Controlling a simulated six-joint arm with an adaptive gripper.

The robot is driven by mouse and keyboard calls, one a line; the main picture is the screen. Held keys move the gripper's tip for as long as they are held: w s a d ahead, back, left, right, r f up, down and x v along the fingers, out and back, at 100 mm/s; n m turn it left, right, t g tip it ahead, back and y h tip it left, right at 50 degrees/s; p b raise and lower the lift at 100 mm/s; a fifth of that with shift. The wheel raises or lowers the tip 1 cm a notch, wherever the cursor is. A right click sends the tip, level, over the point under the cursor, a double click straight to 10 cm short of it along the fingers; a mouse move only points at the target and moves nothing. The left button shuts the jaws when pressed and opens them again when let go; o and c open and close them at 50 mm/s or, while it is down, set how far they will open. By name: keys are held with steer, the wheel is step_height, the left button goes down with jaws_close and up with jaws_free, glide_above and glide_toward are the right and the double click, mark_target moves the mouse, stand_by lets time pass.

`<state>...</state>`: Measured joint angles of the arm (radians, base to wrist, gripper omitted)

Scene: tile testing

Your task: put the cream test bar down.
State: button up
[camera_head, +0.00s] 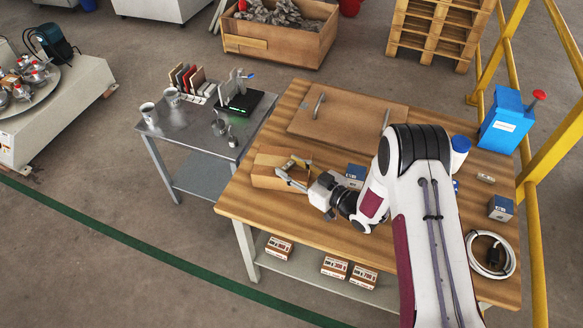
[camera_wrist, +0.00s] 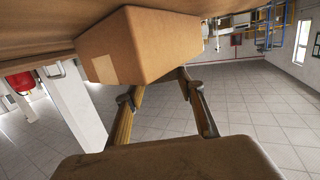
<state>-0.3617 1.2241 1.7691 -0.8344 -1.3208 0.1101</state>
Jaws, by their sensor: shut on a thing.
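My gripper (camera_head: 294,172) reaches left over the wooden workbench (camera_head: 240,205), at the cardboard box near its left edge. Its two fingers (camera_wrist: 158,84) show in the wrist view, with the box beyond their tips. I cannot tell whether the bar touches the box or the bench.
The cardboard box (camera_head: 265,181) also fills the upper wrist view (camera_wrist: 160,40). A wooden board with handles (camera_head: 345,117) lies behind. A metal side table (camera_head: 190,145) stands left.

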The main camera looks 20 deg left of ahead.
steer(key=shift+f, duration=0.2)
stand_by(0.3)
steer(key=o, duration=1)
steer(key=shift+r, duration=0.1)
steer(key=shift+d, duration=0.1)
steer(key=v, duration=1.1)
steer(key=shift+s+d, duration=0.15)
steer(key=shift+d, duration=0.2)
steer(key=shift+r, duration=0.15)
